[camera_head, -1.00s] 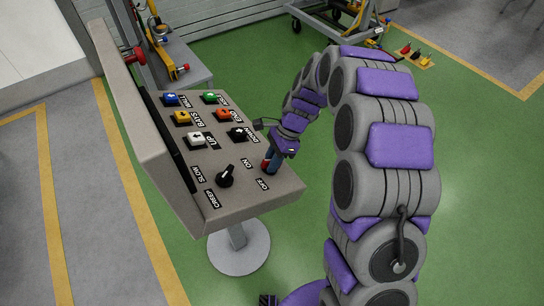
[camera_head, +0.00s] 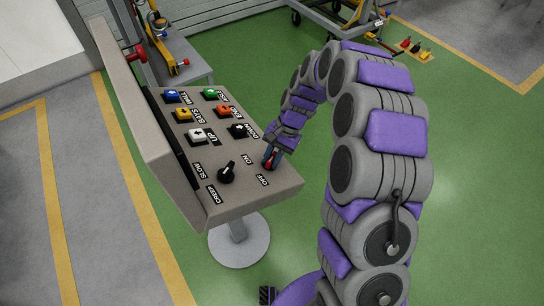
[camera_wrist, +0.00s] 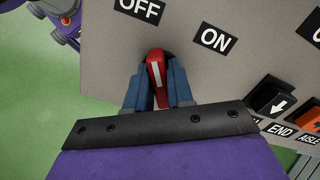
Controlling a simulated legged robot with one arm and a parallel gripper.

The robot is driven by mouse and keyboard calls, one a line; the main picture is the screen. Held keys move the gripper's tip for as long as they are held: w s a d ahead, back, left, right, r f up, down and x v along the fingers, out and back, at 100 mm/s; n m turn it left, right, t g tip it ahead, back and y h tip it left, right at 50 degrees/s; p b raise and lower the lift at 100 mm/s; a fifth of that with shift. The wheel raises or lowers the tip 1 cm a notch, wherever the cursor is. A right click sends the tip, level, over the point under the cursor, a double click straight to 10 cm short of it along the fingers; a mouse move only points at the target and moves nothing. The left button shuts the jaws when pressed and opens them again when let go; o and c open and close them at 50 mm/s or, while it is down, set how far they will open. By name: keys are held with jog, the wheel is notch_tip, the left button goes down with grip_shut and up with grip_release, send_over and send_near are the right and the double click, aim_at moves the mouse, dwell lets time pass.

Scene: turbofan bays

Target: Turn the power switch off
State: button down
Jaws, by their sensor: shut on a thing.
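The power switch is a red handle with a white stripe (camera_wrist: 155,74) on the sloped grey control panel (camera_head: 233,195). The OFF label (camera_wrist: 140,10) and the ON label (camera_wrist: 214,40) are printed beside it. In the wrist view the stripe runs nearly upright, its upper end leaning slightly left, toward the OFF side. My gripper (camera_wrist: 158,88) has its blue fingers on both sides of the red handle and is shut on it. In the head view my gripper (camera_head: 271,159) is at the panel's right edge and mostly covers the switch.
A black speed knob (camera_head: 227,173) sits left of the switch on the panel. Several coloured push buttons (camera_head: 211,93) fill its upper part. The panel stands on a round grey base (camera_head: 239,243). Green floor (camera_head: 290,220) to the right is open.

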jog(key=shift+n, duration=0.4)
jog(key=c, duration=1.1)
grip_release()
jog(key=shift+p+v, duration=1.3)
jog(key=shift+v, duration=7.35)
jog(key=shift+a+r, duration=0.1)
